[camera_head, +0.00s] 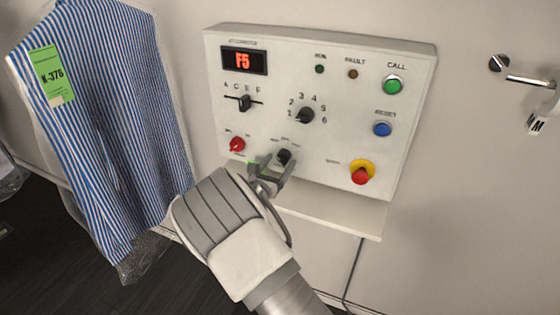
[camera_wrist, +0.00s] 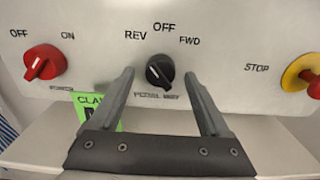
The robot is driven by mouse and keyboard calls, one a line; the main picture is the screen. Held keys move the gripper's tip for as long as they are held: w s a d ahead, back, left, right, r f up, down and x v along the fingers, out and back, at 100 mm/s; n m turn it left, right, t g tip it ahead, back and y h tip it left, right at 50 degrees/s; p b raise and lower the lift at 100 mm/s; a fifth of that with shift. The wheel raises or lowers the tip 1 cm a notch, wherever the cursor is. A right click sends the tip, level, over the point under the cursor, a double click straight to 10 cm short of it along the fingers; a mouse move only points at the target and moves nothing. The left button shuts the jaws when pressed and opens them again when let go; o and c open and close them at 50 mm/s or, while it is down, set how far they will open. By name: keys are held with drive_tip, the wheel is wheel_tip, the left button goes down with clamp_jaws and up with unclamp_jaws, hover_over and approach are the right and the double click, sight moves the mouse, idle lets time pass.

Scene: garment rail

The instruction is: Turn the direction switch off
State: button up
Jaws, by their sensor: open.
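The direction switch is a black rotary knob (camera_wrist: 160,72) marked REV, OFF and FWD in the wrist view. In the head view the knob (camera_head: 284,157) is on the lower middle of the white control panel (camera_head: 330,155). My gripper (camera_wrist: 159,76) is open, one finger on each side of the knob, with visible gaps and nothing held. In the head view my gripper (camera_head: 272,168) reaches the knob from below, and my wrist hides part of the panel's lower edge.
A red power knob (camera_wrist: 44,62) is left of the switch, with a green tag (camera_wrist: 97,112) below. A red stop button (camera_head: 360,175) on yellow is at right. A ledge (camera_head: 330,212) juts out below. A striped shirt (camera_head: 100,120) hangs at left.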

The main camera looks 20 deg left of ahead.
drive_tip(key=shift+w, duration=0.45)
drive_tip(key=shift+c, duration=0.2)
clamp_jaws()
